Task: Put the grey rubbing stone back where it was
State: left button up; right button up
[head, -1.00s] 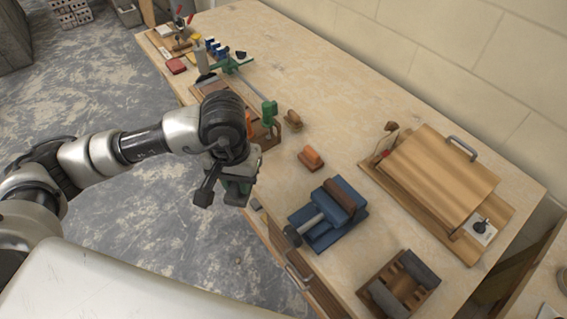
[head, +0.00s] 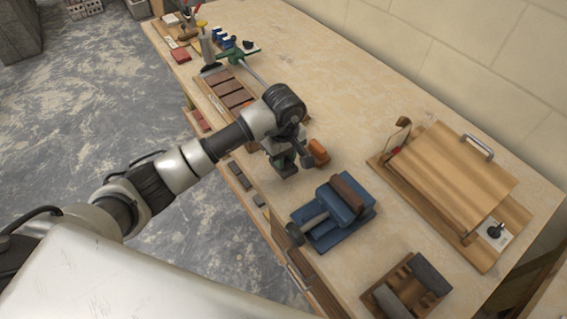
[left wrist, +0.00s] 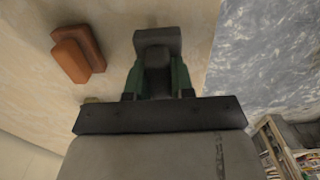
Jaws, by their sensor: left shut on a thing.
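My left gripper (head: 285,168) is over the front edge of the bench, near the orange-topped block. In the left wrist view its green-sided fingers (left wrist: 158,82) are shut on a dark grey block, the grey rubbing stone (left wrist: 158,41). The stone is mostly hidden by the fingers and wrist in the head view. My right gripper is not in view.
The orange-topped block (head: 318,152) stands close beside the gripper; it also shows in the left wrist view (left wrist: 78,54). A blue vise (head: 335,215) lies between gripper and rack. A wooden box with a handle (head: 450,180) is at right. A tray of brown blocks (head: 228,90) is behind.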

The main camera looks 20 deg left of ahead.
pick_arm(q)
notch_tip(320, 180, down, 3)
jog(key=shift+f+p, duration=0.2)
jog(key=shift+p, duration=0.1)
jog(key=shift+f, duration=0.2)
jog(key=o, duration=0.9)
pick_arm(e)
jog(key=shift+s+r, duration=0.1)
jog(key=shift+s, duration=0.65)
pick_arm(q)
jog(key=shift+r, duration=0.45)
notch_tip(320, 180, up, 12)
jog(key=b, duration=0.3)
jog(key=shift+f, duration=0.25)
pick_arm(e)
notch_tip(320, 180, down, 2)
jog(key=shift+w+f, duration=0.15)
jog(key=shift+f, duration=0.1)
